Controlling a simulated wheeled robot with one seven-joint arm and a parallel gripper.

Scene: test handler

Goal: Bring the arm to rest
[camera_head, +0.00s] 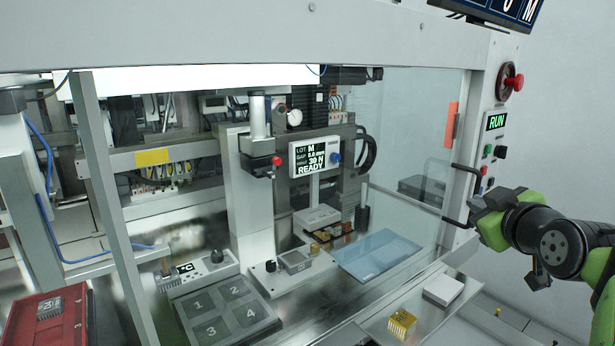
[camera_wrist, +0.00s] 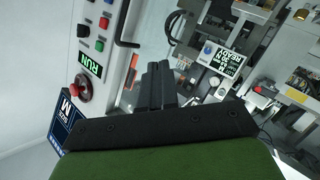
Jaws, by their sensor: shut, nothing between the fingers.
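My gripper (camera_wrist: 160,70) shows in the wrist view with its two dark fingers side by side, shut and empty. In the head view my green and black arm (camera_head: 552,240) reaches in from the right edge. Its green wrist end is in front of the machine's right post, close to a black handle (camera_head: 463,168). I cannot tell from the picture whether the arm touches the handle. The fingertips are hard to tell apart from the dark handle parts in the head view.
The test handler's control panel has a green RUN display (camera_head: 496,122) and a red knob (camera_head: 514,82). Inside, a screen (camera_head: 315,158) reads READY. A numbered tray (camera_head: 218,312), a blue mat (camera_head: 375,258) and a yellow block (camera_head: 402,323) lie low down. The right wall area is bare.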

